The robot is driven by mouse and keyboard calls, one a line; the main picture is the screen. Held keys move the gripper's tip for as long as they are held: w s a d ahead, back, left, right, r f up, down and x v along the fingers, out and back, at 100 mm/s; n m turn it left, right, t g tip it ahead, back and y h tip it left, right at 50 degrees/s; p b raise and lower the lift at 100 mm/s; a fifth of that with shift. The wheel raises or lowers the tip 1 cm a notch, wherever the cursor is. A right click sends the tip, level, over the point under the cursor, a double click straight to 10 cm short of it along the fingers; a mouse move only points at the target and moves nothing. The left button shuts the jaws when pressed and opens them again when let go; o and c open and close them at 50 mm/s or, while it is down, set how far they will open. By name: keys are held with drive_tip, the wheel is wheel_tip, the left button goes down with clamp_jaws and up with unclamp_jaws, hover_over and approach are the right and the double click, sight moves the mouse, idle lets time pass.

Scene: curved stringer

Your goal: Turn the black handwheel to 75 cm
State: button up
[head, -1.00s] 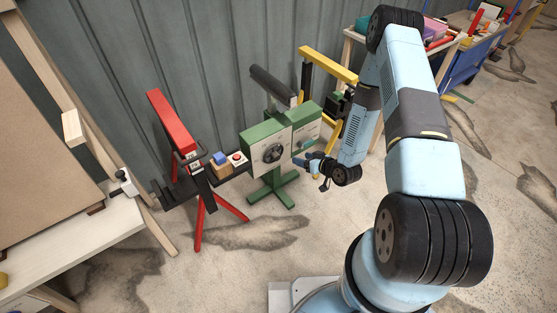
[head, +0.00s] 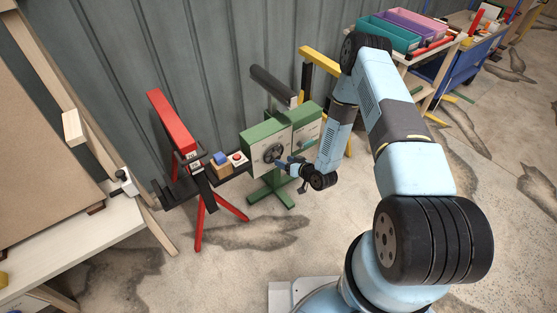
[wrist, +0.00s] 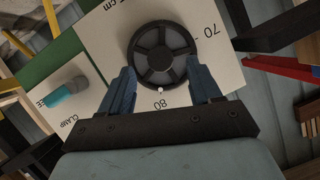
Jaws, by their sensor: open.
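The black handwheel (head: 273,153) is on the pale front plate of a green box on a green stand in the head view. In the wrist view the handwheel (wrist: 162,54) is a spoked round wheel on a scale, with 70 at its right and 80 below it to the left. A small white mark (wrist: 160,90) shows at its lower rim, closer to the 80 than to the 70. My gripper (wrist: 162,84) is open, its blue fingers on either side of the wheel's lower part. Contact cannot be told. In the head view my gripper (head: 284,163) is just in front of the wheel.
A teal lever (wrist: 66,90) marked CLAMP sits on the neighbouring plate. A red stand (head: 172,125) and a wooden block with a red button (head: 237,158) are left of the green box. A yellow stand (head: 325,62) is behind it. The floor in front is clear.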

sight(276, 156)
drive_tip(key=shift+x, duration=2.1)
drive_tip(key=c, duration=1)
drive_tip(key=shift+a, duration=0.2)
drive_tip(key=shift+c, duration=0.2)
drive_tip(key=shift+d, duration=0.1)
